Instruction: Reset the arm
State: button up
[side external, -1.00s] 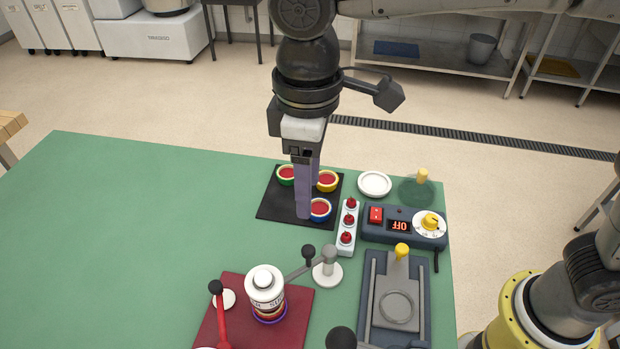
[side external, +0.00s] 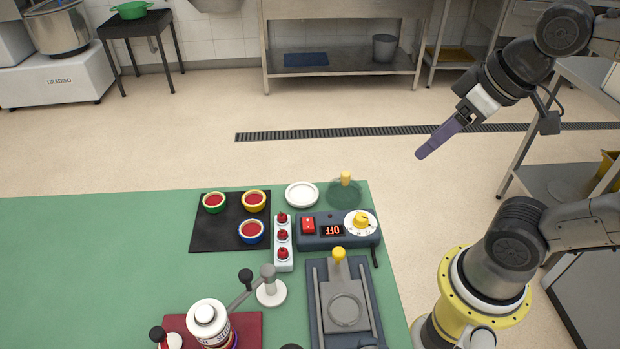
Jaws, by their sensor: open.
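My gripper (side external: 425,155) is raised in the air beyond the right side of the green table (side external: 110,240), over the floor. Its purple fingers point down and to the left. It is open, with nothing seen between the fingers, which overlap in this view. It is well apart from the table and from everything on it.
On the table, a black mat (side external: 207,240) holds three small red-filled bowls with green, yellow and blue rims. Beside it are a white dish (side external: 301,195), a control box (side external: 310,242) reading OFF, a grey press (side external: 345,308) and a white bottle (side external: 208,322).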

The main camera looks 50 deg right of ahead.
jog(key=f, duration=0.3)
jog(key=shift+s, duration=0.3)
jog(key=shift+r, duration=0.1)
dwell(0.8)
